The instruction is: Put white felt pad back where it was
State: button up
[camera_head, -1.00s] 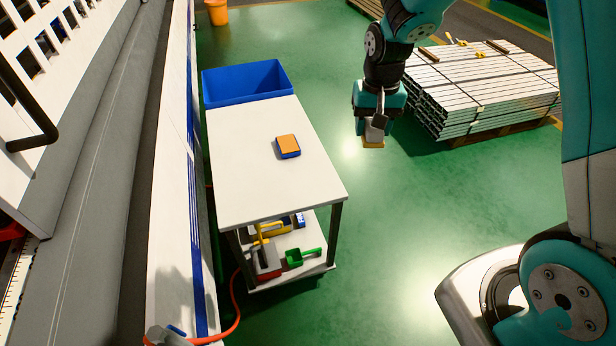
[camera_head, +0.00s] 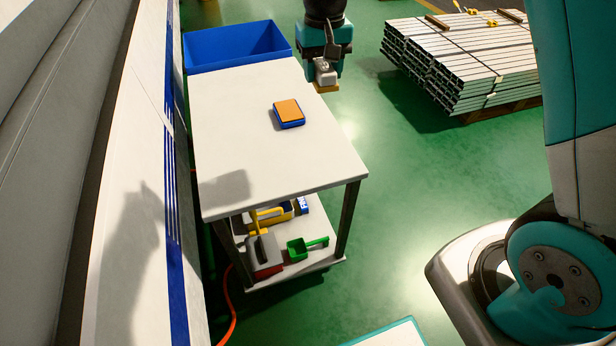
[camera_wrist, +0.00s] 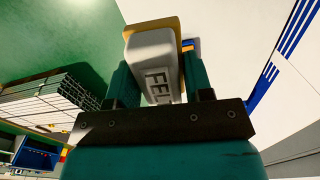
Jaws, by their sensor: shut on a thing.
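The white felt pad (camera_wrist: 153,62) is a pale block with a yellow-orange edge and the letters "FEL" showing in the wrist view. My gripper (camera_wrist: 158,72) is shut on it, with a dark teal finger on each side. In the head view my gripper (camera_head: 325,68) holds the pad (camera_head: 326,84) in the air, right of the cart's far end. The pad's yellow-orange layer faces down there.
A white-topped cart (camera_head: 235,130) carries a blue and orange block (camera_head: 289,113); the rest of its top is clear. A blue bin (camera_head: 237,45) stands behind. Tools, including a green scoop (camera_head: 305,248), lie on the lower shelf. Stacked metal profiles (camera_head: 465,60) sit at right.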

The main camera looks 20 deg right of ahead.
aim_at(309, 158)
jog(key=shift+n, duration=0.4)
jog(key=a+f+b, duration=0.1)
jog(key=f, duration=0.6)
jog(key=f+b, duration=0.1)
jog(key=f, duration=0.7)
jog(key=a+f+b, duration=0.1)
jog(key=f+b, duration=0.1)
jog(key=f, duration=0.5)
jog(key=shift+w+a+f, duration=0.25)
jog(key=shift+w+a, duration=0.05)
jog(key=shift+w, duration=0.1)
jog(key=shift+f, duration=0.15)
jog(key=o, duration=0.9)
